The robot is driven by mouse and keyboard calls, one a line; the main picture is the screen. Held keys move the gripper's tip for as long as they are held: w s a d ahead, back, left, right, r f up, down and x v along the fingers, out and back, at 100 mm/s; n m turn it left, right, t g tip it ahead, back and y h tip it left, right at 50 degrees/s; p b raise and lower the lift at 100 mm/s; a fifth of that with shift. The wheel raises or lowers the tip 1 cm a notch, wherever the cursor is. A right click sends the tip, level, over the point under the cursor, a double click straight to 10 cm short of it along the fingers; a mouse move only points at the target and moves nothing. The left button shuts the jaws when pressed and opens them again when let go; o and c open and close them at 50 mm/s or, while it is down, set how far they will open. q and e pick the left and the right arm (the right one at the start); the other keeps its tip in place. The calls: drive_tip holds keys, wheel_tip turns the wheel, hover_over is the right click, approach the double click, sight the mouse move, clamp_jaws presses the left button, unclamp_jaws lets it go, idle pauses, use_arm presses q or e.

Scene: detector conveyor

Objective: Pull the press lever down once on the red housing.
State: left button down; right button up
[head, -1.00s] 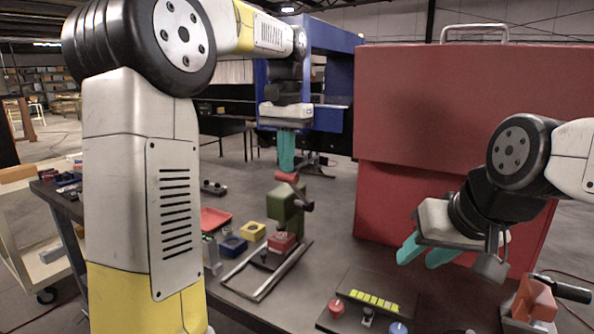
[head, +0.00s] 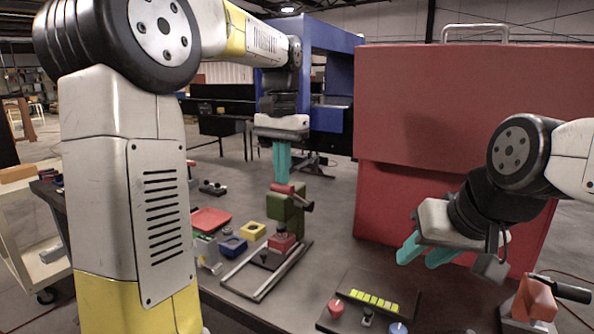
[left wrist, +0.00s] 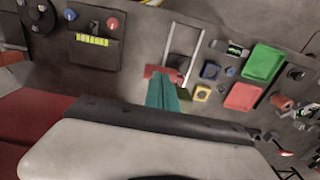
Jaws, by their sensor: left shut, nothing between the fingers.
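The press has a green body (head: 284,209) and stands on the table with a lever with a red grip (head: 282,188) at its top. The red housing (head: 283,243) sits under the press at the end of a metal rail frame. My left gripper (head: 282,180) is shut and empty, pointing down, with its teal fingertips against or just above the red grip; exact contact is hard to tell. It also shows in the left wrist view (left wrist: 163,85), where its fingers partly hide the press. My right gripper (head: 428,252) is open and empty at the right, away from the press.
A yellow block (head: 253,231), a blue block (head: 233,246) and a red tray (head: 211,219) lie left of the press. A button panel (head: 350,316) is in front. A large red case (head: 450,130) stands behind my right gripper. A green tray (left wrist: 264,62) shows in the left wrist view.

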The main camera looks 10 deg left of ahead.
use_arm(q)
drive_tip(key=shift+s+a+f, duration=0.1)
drive_tip(key=shift+s+f, duration=0.15)
drive_tip(key=shift+f, duration=0.1)
drive_tip(key=shift+s+a+f, duration=0.15)
drive_tip(key=shift+s+f, duration=0.1)
drive_tip(key=shift+f, duration=0.2)
drive_tip(key=shift+s+a+f, duration=0.1)
drive_tip(key=shift+s+f, duration=0.15)
drive_tip(key=shift+f, duration=0.3)
drive_tip(key=shift+s+a+f, duration=0.1)
drive_tip(key=shift+s+f, duration=0.1)
drive_tip(key=shift+f, duration=0.25)
drive_tip(key=shift+s+a+f, duration=0.1)
drive_tip(key=shift+s+f, duration=0.1)
drive_tip(key=shift+f, duration=0.3)
